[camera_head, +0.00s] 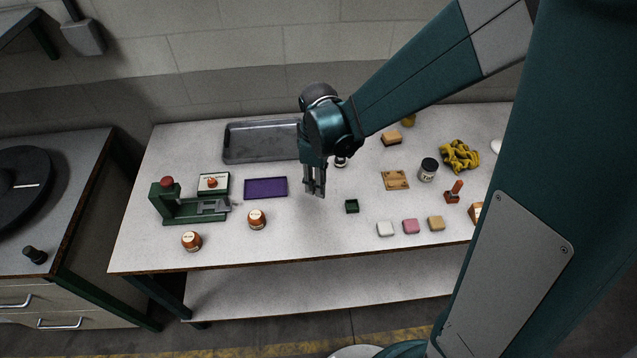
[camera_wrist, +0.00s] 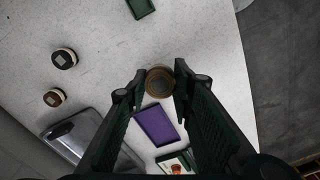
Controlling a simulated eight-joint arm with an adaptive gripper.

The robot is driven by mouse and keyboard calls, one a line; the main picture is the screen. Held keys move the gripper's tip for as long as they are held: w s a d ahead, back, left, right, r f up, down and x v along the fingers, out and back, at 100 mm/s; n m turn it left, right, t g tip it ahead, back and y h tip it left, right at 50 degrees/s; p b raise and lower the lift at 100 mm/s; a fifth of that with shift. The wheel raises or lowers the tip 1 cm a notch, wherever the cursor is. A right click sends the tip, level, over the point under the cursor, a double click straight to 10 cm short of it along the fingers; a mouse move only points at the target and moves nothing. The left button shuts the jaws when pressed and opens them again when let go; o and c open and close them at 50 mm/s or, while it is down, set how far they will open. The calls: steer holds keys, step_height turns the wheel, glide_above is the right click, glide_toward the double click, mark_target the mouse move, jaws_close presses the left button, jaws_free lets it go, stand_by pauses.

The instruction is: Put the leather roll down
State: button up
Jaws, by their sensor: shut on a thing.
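My gripper (camera_head: 314,190) points down over the middle of the table, right of the purple tray (camera_head: 266,188). In the wrist view my gripper (camera_wrist: 160,82) is shut on a small round brown thing, which I take to be the leather roll (camera_wrist: 160,81); it shows end-on between the fingertips. In the head view I cannot make the roll out at the fingers. Whether it touches the table is hard to tell. The purple tray also shows in the wrist view (camera_wrist: 155,126).
A grey metal tray (camera_head: 262,143) lies behind. A green press (camera_head: 190,208) and two orange-brown jars (camera_head: 257,219) (camera_head: 191,241) stand left. A small green box (camera_head: 352,206), pale blocks (camera_head: 411,226) and a wooden plate (camera_head: 395,180) lie right. Bare table surrounds the gripper.

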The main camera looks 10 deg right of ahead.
stand_by(0.4)
steer(key=w+a+r, duration=0.1)
steer(key=w+a, duration=0.4)
steer(key=w, duration=0.4)
steer(key=w+a, duration=0.5)
steer(key=w, duration=0.4)
steer(key=n, duration=0.1)
glide_above(257, 141)
steer(key=shift+w+f+p, duration=0.1)
steer(key=shift+f+p, duration=0.05)
steer(key=shift+p, duration=0.3)
steer(key=shift+f, duration=0.1)
steer(key=shift+f, duration=3.05)
steer(key=shift+f, duration=1.85)
steer(key=shift+f+b, duration=0.2)
steer(key=shift+b, duration=0.15)
